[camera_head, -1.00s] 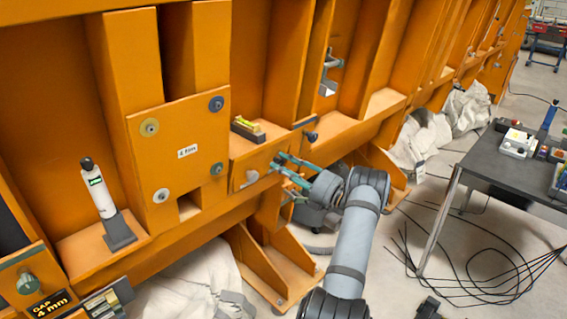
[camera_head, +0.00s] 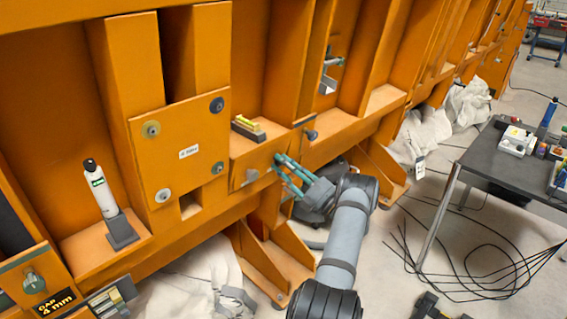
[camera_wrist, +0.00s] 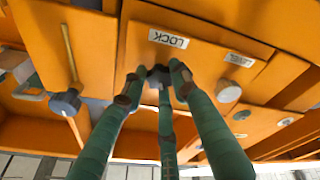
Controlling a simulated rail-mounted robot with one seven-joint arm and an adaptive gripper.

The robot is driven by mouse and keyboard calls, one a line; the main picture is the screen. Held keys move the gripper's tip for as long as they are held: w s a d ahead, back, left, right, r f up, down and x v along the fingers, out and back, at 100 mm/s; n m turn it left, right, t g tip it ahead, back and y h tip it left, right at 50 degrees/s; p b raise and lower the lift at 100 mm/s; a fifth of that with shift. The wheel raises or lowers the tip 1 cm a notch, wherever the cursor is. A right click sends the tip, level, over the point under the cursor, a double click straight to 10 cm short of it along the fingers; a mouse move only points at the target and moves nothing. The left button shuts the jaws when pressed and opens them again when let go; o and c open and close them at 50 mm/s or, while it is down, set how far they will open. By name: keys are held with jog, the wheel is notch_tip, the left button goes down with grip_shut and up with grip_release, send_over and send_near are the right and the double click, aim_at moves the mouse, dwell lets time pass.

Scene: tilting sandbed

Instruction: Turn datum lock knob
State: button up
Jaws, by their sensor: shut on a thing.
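The datum lock knob (camera_wrist: 158,74) is a small dark knob on the orange panel, beside a white label reading LOCK (camera_wrist: 168,39) in the wrist view. My gripper (camera_wrist: 159,78) has green-wrapped fingers, and their dark tips close around this knob and hide most of it. In the head view my gripper (camera_head: 278,161) reaches the front of the small orange box (camera_head: 240,165) from the right. The knob itself is hidden by the fingertips there, and its turn angle cannot be read.
A silver knob (camera_wrist: 228,91) near a LEVEL label (camera_wrist: 239,60) sits to the right in the wrist view. A dark knob (camera_wrist: 65,102) lies to the left. A yellow-green level vial (camera_head: 248,124) rests on the box. A dark table (camera_head: 500,160) stands at the right.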

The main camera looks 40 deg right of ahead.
jog(key=shift+a+f+m+h+p, duration=0.15)
jog(key=shift+m+h+p, duration=0.15)
jog(key=shift+m, duration=1.05)
jog(key=shift+a+f+m+h+p, duration=0.1)
jog(key=shift+m+h+p, duration=0.2)
jog(key=shift+m, duration=1.05)
jog(key=o, duration=1.1)
jog(key=shift+d+r, duration=0.1)
jog(key=shift+r, duration=0.15)
jog(key=v, duration=1.2)
jog(key=shift+f, duration=0.2)
